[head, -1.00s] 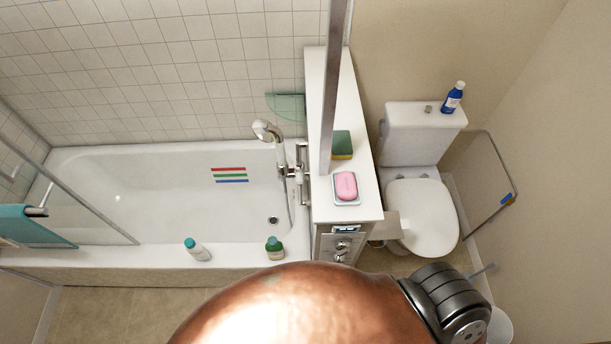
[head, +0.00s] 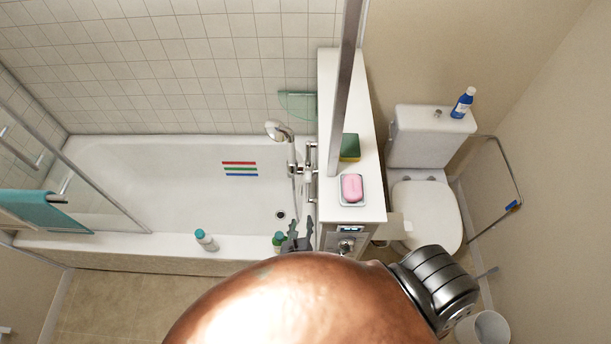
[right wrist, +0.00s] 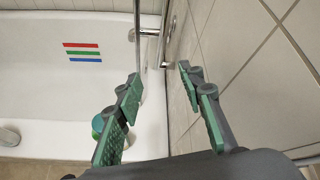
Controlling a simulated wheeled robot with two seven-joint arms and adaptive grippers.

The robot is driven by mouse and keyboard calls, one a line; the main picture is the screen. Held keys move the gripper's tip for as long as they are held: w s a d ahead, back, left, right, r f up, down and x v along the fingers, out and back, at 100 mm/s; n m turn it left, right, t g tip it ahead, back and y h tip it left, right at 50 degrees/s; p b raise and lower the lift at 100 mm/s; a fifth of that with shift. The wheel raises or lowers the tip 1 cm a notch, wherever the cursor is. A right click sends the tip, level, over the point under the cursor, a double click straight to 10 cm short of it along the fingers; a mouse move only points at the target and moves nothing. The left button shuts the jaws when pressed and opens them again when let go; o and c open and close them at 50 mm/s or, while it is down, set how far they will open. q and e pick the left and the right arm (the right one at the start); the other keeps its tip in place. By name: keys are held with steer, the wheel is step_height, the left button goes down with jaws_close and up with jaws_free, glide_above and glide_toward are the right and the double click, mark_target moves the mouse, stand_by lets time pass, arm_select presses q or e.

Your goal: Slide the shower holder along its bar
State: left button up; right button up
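The left gripper is not in view.
The tub rim holds a white bottle (head: 205,240) and a green bottle (head: 278,240), the latter close beside my right gripper. A pink soap (head: 352,187) and a sponge (head: 350,147) lie on the ledge (head: 364,205). A glass screen edge (head: 105,187) stands left.

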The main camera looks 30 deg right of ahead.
mark_target(307, 181)
steer(key=w+d+r+h, duration=0.1)
steer(key=w+r, duration=0.1)
steer(key=r, duration=0.1)
steer(key=w+d+r+n+h+p, duration=0.1)
steer(key=w+d+r, duration=0.1)
steer(key=r, duration=0.2)
steer(key=w+d+r+h+p, duration=0.1)
steer(key=w+r, duration=0.1)
steer(key=r, duration=0.1)
steer(key=shift+w+d+r+n+h, duration=0.2)
steer(key=shift+w+r+n+h, duration=0.1)
steer(key=shift+r+n, duration=0.1)
steer(key=x, duration=0.6)
steer(key=shift+x, duration=0.8)
steer(key=shift+c, duration=0.3)
jaws_close()
